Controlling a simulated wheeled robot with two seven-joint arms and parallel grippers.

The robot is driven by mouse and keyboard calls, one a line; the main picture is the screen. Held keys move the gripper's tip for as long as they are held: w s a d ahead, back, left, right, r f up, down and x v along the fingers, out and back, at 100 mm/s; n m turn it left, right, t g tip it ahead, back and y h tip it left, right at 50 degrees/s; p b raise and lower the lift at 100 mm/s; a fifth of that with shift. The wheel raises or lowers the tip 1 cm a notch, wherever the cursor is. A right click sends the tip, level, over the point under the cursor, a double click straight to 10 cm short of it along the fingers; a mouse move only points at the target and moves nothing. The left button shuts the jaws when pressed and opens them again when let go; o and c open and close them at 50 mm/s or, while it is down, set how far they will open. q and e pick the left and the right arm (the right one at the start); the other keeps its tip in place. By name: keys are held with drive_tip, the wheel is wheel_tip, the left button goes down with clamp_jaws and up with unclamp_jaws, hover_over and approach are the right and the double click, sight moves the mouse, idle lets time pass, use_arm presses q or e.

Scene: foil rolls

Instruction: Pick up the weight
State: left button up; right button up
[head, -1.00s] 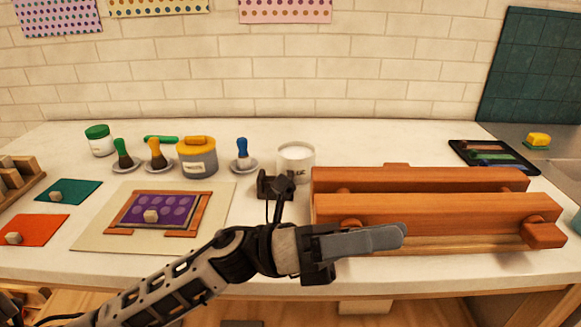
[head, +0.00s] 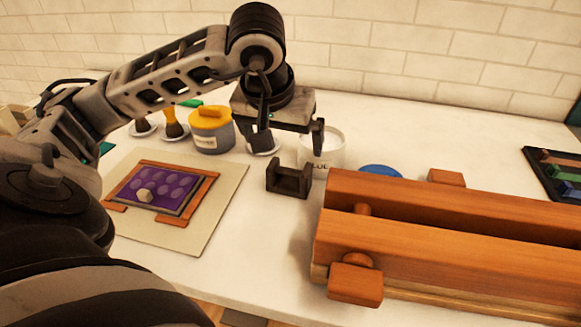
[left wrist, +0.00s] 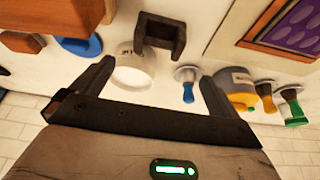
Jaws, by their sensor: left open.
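A dark block with two raised ends, likely the weight (head: 289,180), stands on the white table between the purple-patterned print and the wooden press. It also shows in the left wrist view (left wrist: 160,34), top centre. My left gripper (head: 291,141) is open and empty, with its fingers pointing down. In the head view it hangs above and behind the block, in front of the white pot. In the left wrist view my left gripper (left wrist: 157,74) has its fingers spread, with the block beyond the tips and apart from them. My right gripper is not in view.
The white pot (head: 325,148) stands close behind the block. The long wooden press (head: 430,225) is close on its right, with a blue disc (head: 381,170) behind. The yellow-lidded jar (head: 211,130) is at left. The framed purple print (head: 155,190) lies at left. Bare table lies in front.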

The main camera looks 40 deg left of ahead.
sight(289, 169)
use_arm(q)
drive_tip(key=x, duration=0.3)
drive_tip(key=shift+w+f, duration=0.1)
drive_tip(key=shift+f, duration=0.2)
drive_tip(key=shift+s+d+p+x, duration=0.15)
drive_tip(key=shift+p+x, duration=0.05)
drive_tip(key=shift+x, duration=1.15)
drive_tip(key=shift+s+d+p+x, duration=0.1)
drive_tip(key=shift+d+p+x, duration=0.05)
drive_tip(key=shift+x, duration=1.25)
drive_tip(key=shift+f, duration=0.15)
drive_tip(key=shift+c, duration=0.3)
drive_tip(key=c, duration=1.5)
drive_tip(key=shift+w, duration=0.1)
drive_tip(key=shift+c, duration=1.1)
drive_tip(key=shift+r, duration=0.2)
